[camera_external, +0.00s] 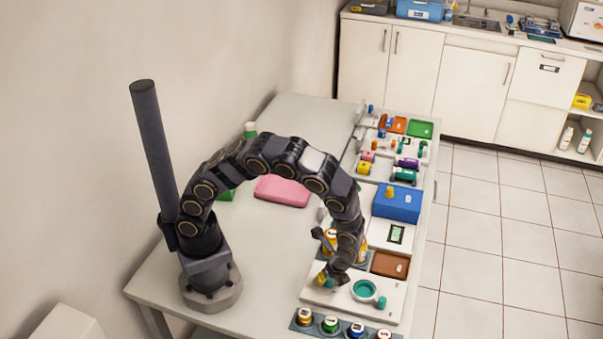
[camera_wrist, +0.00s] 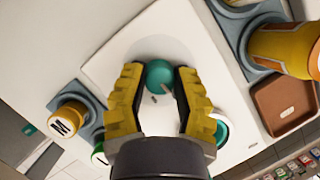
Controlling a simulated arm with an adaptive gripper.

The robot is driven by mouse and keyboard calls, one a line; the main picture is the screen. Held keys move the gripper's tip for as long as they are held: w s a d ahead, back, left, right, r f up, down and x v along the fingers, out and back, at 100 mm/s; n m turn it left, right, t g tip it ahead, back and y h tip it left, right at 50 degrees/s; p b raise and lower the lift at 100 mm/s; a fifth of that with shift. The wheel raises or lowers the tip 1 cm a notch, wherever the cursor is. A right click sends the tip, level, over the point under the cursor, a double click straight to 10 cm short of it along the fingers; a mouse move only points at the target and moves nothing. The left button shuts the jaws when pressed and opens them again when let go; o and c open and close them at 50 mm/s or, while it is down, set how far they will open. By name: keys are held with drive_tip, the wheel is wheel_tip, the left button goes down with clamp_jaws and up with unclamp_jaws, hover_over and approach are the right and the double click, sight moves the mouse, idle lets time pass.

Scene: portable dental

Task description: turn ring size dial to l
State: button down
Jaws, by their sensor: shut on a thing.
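The teal dial knob (camera_wrist: 159,73) sits on a white panel (camera_wrist: 125,70). In the wrist view it is between the two yellow fingers of my gripper (camera_wrist: 158,85), which is shut on it. Part of the knob is hidden behind the fingers. In the external view my gripper (camera_external: 326,281) points down at the left part of the white panel (camera_external: 345,302). A teal ring-shaped part (camera_external: 366,291) lies to its right on the same panel and shows partly behind the right finger in the wrist view (camera_wrist: 221,130). No size letters on the dial are readable.
A row of capped jars (camera_external: 330,325) stands in front of the panel. Orange-yellow bottles (camera_external: 331,238) stand close behind my gripper. A brown tray (camera_external: 388,264) and a blue box (camera_external: 396,205) lie farther back. The table's left part is mostly clear around a pink pad (camera_external: 283,191).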

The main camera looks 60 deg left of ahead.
drive_tip(key=n+g, duration=0.1)
drive_tip(key=n, duration=0.3)
drive_tip(key=shift+a+f+g, duration=0.1)
drive_tip(key=shift+g, duration=0.3)
drive_tip(key=shift+s+n+g+h, duration=0.1)
drive_tip(key=shift+n+g+h, duration=0.45)
drive_tip(key=shift+n, duration=1.55)
drive_tip(key=c, duration=0.7)
unclamp_jaws()
drive_tip(key=v, duration=1.2)
